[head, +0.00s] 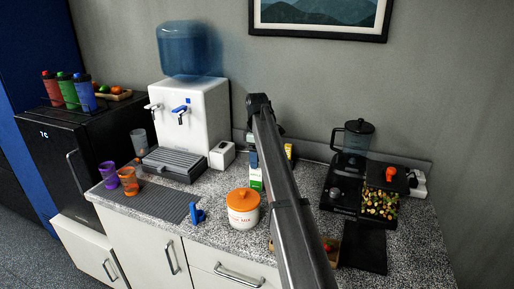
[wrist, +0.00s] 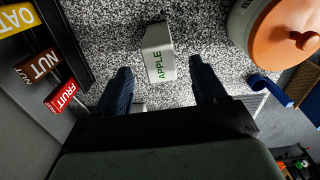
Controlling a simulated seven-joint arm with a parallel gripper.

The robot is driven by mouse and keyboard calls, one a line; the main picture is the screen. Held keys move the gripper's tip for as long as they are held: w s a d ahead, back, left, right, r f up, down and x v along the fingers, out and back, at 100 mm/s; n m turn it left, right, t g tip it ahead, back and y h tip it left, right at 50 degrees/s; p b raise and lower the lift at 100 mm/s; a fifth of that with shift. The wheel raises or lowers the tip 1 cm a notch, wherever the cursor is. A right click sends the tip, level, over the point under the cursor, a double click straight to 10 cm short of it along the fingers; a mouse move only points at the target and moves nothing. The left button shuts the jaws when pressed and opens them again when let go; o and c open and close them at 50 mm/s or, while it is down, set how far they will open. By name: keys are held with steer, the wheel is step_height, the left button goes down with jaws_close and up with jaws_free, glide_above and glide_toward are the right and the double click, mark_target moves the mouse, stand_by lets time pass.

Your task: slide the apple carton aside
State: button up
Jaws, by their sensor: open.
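The apple carton (wrist: 158,42) is a small pale carton with green "APPLE" lettering. In the wrist view it stands on the speckled counter, ahead of and between the two fingers of my gripper (wrist: 160,65). The fingers are open, with visible gaps on both sides of the carton. In the head view a white and green carton (head: 256,180) shows just left of my arm, partly hidden by it.
Cartons marked OAT (wrist: 18,18), NUT (wrist: 38,66) and FRUIT (wrist: 66,95) stand left in the wrist view. An orange-lidded jar (head: 243,208) stands near the carton. A blue object (head: 197,213), a blender (head: 352,150) and a water dispenser (head: 190,105) are also on the counter.

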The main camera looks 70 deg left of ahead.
mark_target(257, 174)
step_height(257, 174, down, 8)
steer(key=shift+f, duration=0.1)
stand_by(0.4)
steer(key=shift+c, duration=0.5)
steer(key=c, duration=1.1)
steer(key=shift+s+a, duration=4.2)
steer(key=shift+s, duration=0.25)
steer(key=o, duration=1.3)
step_height(257, 174, up, 14)
steer(key=shift+f, duration=0.1)
